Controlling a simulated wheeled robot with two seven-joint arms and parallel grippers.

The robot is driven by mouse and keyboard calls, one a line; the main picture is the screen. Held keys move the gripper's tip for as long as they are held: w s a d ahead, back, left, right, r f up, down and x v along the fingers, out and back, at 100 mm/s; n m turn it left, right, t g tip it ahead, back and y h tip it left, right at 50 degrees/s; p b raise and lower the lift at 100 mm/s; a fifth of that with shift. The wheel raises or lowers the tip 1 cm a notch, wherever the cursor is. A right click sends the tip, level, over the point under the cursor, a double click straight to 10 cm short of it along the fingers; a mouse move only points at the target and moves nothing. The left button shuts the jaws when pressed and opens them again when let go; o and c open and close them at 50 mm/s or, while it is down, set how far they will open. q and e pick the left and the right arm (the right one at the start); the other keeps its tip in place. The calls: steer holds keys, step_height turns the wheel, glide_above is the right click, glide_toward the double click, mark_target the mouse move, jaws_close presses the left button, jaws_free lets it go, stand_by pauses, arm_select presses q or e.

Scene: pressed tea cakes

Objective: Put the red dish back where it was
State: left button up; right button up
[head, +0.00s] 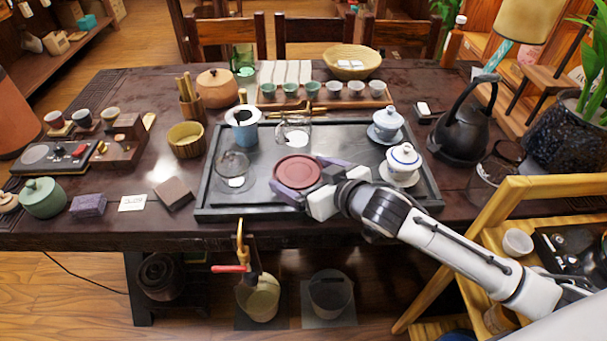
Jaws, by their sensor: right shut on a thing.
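The red dish (297,171) is a round, shallow, reddish-brown dish over the front middle of the dark tea tray (258,208). My right gripper (300,184) comes in from the right and is shut on the dish, with its purple-grey fingers at the dish's near and right sides. The dish looks level. I cannot tell whether it touches the tray or is held slightly above it. My left gripper does not show.
A glass cup (233,170) stands left of the dish, and a glass pitcher (293,131) stands behind it. White lidded bowls (403,162) stand at right on the tray. A black kettle (462,130) is farther right. A brown block (174,193) lies left of the tray.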

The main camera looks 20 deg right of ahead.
steer(key=o, duration=1.3)
steer(key=shift+f, duration=0.1)
steer(key=shift+r, duration=0.2)
steer(key=v, duration=1.2)
steer(key=shift+p, duration=0.35)
